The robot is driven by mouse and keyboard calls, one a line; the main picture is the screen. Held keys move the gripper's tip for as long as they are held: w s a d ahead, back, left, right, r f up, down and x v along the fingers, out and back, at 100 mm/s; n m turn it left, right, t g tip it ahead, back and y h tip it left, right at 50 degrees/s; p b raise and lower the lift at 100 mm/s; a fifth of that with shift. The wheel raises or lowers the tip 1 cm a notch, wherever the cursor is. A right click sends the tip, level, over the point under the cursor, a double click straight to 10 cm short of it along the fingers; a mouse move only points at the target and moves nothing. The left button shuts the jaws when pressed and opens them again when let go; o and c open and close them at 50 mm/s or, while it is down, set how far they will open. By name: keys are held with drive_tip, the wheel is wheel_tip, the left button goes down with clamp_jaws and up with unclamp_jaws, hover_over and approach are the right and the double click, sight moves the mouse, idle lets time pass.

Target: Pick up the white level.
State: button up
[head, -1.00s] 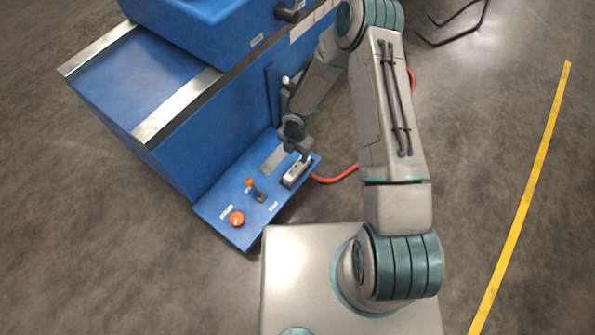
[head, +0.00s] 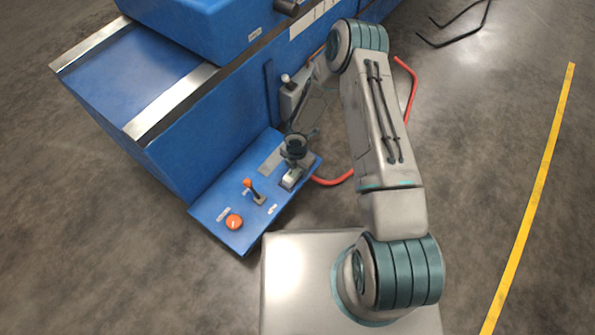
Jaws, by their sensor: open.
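A small pale, elongated block, which looks like the white level (head: 289,183), lies on the blue panel (head: 222,207) near its right end. My gripper (head: 295,168) is directly over it, pointing down, and covers its upper part. The jaws are open. The fingers are small and partly hidden by the wrist, so I cannot tell whether they touch the block or stand around it.
The panel also carries an orange-tipped lever (head: 248,184) and an orange round knob (head: 234,222). The tall blue machine (head: 215,130) rises behind the panel. Open floor lies at left.

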drive_tip(key=c, duration=1.2)
drive_tip(key=shift+r, duration=0.2)
